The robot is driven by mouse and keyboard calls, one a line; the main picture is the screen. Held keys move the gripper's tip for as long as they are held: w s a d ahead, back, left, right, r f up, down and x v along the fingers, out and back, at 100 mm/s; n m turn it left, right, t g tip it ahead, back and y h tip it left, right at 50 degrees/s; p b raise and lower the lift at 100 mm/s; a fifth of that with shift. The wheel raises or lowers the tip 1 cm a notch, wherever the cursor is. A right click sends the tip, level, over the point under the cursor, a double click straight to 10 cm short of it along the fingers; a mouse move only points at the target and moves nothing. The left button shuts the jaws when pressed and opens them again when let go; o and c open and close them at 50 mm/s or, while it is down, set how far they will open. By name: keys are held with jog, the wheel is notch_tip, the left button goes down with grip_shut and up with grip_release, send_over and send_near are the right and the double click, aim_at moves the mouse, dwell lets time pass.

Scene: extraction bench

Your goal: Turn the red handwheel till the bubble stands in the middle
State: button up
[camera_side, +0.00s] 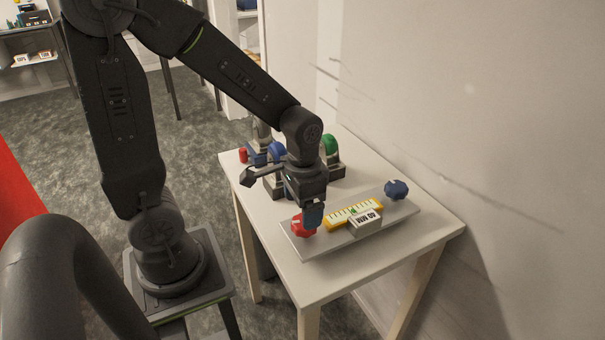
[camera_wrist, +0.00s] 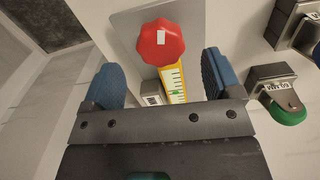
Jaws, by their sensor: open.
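The red handwheel (camera_side: 303,225) sits at the left end of a grey plate (camera_side: 310,248) on the white table. In the wrist view the red handwheel (camera_wrist: 161,42) carries a white mark on its top. My gripper (camera_side: 312,214) is above and close beside the red handwheel. In the wrist view its blue fingers (camera_wrist: 165,80) are spread wide, with nothing held between them. A yellow level with a scale (camera_side: 352,213) lies along the plate; a small green bubble shows near its middle. It also shows in the wrist view (camera_wrist: 174,83), partly hidden by my gripper.
A blue handwheel (camera_side: 396,189) stands at the plate's right end. Green (camera_side: 330,144) and blue (camera_side: 277,149) fittings stand at the back, with a red-ended part (camera_side: 243,155). A wall borders the table's right.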

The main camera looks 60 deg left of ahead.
notch_tip(320, 180, up, 10)
dwell(0.3)
jog(key=s+d+r+t, duration=0.3)
jog(key=s+r+t, duration=0.1)
jog(key=s+t, duration=0.1)
jog(key=shift+s+n+t, duration=0.3)
jog(key=shift+s+n, duration=0.1)
jog(key=shift+s, duration=0.25)
dwell(1.3)
